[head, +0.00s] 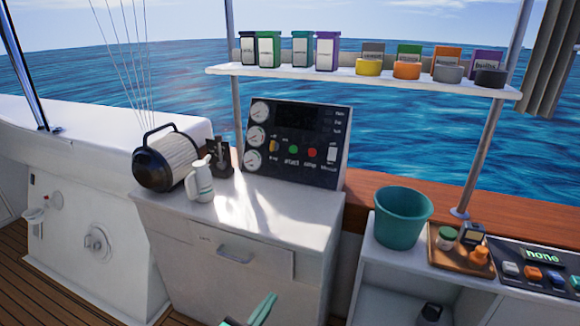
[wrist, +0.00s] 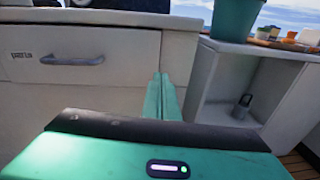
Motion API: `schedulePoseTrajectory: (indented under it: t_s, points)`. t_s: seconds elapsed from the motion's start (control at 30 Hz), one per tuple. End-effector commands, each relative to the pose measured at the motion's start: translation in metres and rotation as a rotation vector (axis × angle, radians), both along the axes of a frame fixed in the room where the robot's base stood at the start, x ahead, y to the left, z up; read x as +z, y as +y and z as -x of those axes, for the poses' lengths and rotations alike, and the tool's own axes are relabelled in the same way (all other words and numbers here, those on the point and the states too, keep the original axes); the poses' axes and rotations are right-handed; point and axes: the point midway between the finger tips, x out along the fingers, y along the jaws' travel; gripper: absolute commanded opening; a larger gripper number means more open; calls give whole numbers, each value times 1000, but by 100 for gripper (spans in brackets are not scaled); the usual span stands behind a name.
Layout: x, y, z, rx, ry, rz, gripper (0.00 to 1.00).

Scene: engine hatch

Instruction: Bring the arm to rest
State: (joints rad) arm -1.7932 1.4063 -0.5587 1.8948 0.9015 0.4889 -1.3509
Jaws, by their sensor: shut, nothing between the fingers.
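My gripper (head: 262,309) shows at the bottom edge of the head view, with green fingers pointing up and to the right. In the wrist view my gripper (wrist: 160,90) has its two green fingers together, with nothing between them. It is in front of the white cabinet (head: 185,268), below and right of the drawer handle (head: 234,256). The drawer (wrist: 80,55) looks closed in the wrist view. Most of my arm is out of the head view.
A control panel (head: 295,143), a white jug (head: 200,181) and a black-and-white lamp-like drum (head: 166,160) stand on the cabinet. A teal bucket (head: 402,218) and wooden tray (head: 437,262) sit on the right-hand unit. A shelf (head: 350,76) with jars and boxes hangs above.

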Motion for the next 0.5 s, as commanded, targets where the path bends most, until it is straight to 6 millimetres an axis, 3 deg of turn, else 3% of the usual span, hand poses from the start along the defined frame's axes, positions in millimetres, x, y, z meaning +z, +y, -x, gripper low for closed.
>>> schedulePoseTrajectory:
  t_s: [0.2, 0.5]
  points:
    - [26, -83, -34, -305, 50, -229, 0]
    - [60, -196, -44, -728, 53, -549, 0]
